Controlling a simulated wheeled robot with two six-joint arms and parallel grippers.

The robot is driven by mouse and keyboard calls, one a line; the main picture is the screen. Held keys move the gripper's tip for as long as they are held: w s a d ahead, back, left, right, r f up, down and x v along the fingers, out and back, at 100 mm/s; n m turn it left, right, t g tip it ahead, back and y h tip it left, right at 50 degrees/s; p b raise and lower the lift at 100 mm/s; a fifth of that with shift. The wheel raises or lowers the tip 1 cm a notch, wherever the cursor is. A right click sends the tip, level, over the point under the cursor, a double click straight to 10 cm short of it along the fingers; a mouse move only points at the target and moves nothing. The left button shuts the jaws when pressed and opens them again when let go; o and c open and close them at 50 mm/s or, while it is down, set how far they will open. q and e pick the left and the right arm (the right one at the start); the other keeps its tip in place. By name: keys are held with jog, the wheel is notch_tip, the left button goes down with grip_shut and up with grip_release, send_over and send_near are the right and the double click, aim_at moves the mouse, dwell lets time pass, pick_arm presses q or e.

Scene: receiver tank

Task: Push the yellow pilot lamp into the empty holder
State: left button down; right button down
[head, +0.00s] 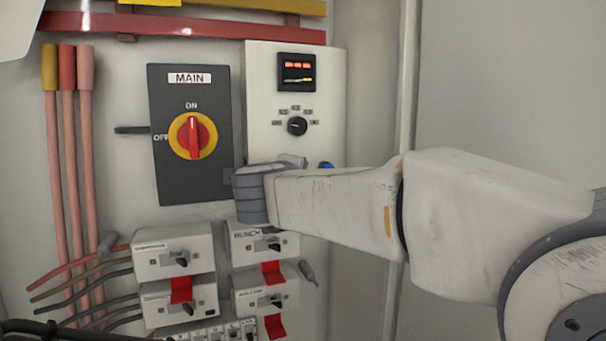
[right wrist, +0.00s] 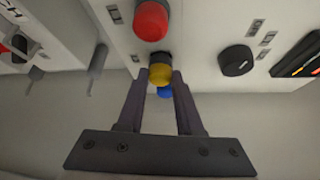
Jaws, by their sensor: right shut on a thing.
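The yellow pilot lamp (right wrist: 160,74) is between the fingertips of my right gripper (right wrist: 162,78) in the right wrist view. The gripper is shut on it. The lamp's dark collar is close to the pale panel face (right wrist: 195,50); I cannot tell how deep it sits, and the holder itself is hidden behind it. In the head view my right arm comes in from the right and hides the lamp. My left gripper is not in view.
A red lamp (right wrist: 151,20) and a blue lamp (right wrist: 165,92) flank the yellow one; the blue one peeks over my arm in the head view (head: 326,166). A black knob (right wrist: 236,61) is nearby. The MAIN switch (head: 193,136) and breakers (head: 172,252) stand left and below.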

jog(key=shift+w+a, duration=0.1)
jog(key=shift+w, duration=0.25)
jog(key=shift+c, duration=2.4)
grip_release()
